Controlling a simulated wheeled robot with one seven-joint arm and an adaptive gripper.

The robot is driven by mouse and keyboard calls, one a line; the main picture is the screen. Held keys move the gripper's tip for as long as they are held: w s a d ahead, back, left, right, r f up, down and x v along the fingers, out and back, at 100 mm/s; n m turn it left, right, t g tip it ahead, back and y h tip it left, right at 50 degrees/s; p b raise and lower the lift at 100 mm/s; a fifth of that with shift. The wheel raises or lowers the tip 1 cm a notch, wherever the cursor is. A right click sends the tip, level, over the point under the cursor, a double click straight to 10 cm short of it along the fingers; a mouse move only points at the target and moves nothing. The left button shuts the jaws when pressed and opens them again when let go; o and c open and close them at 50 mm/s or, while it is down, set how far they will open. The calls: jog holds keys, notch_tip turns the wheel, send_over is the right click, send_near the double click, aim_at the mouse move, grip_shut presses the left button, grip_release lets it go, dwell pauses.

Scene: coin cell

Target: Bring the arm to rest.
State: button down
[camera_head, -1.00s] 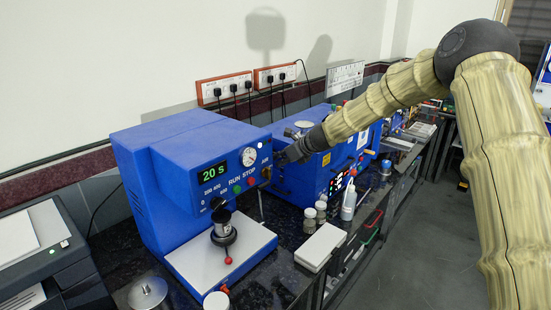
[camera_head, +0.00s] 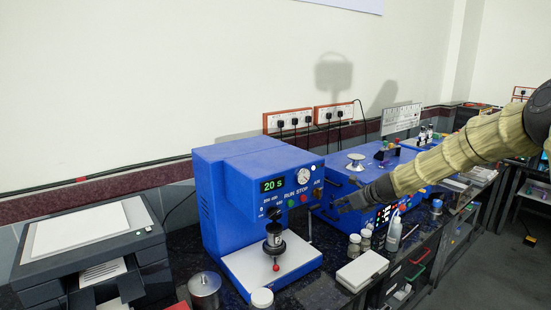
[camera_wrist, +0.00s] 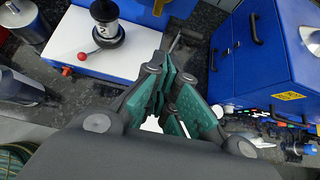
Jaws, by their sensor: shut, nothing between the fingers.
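My gripper (camera_head: 341,205) hangs at the end of my arm in the head view, in front of the second blue machine and to the right of the crimper's dial panel. In the wrist view my gripper (camera_wrist: 176,82) shows green-padded fingers drawn together, with nothing between them. It is apart from the blue press (camera_head: 222,200), whose display reads 20 S. The press's black and silver die (camera_head: 274,238) stands on its white base plate (camera_head: 300,262), and the die also shows at the top left of the wrist view (camera_wrist: 105,25).
A second blue machine (camera_head: 345,172) stands behind my gripper. Small jars (camera_head: 354,247), a squeeze bottle (camera_head: 394,232) and a white box (camera_head: 361,270) line the bench's front edge. A printer (camera_head: 90,250) is at left, with a metal canister (camera_head: 204,288) near it.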

jog(key=s+a+f+n+g+h, duration=0.15)
jog(key=s+f, duration=0.25)
jog(key=f, duration=0.4)
jog(key=s+f+n+g+b, duration=0.1)
jog(key=s+f+n, duration=0.1)
jog(key=s+f, duration=0.35)
jog(key=s+a+f+n+g+h, duration=0.1)
jog(key=s+f+n, duration=0.15)
jog(key=f, duration=0.65)
jog(key=s+f+n+g+h+b, duration=0.1)
jog(key=s+f+n+g+h, duration=0.4)
jog(key=s+f, duration=1.25)
jog(key=s+f+n+y+b, duration=0.1)
jog(key=s+n, duration=0.7)
jog(key=s, duration=1)
jog(key=s+d+f+n+b, duration=0.1)
jog(key=s+f+n, duration=0.3)
jog(key=s+n, duration=0.5)
jog(key=s, duration=0.9)
jog(key=shift+s+f+y, duration=0.25)
jog(key=shift+s+y, duration=0.1)
jog(key=shift+s, duration=0.05)
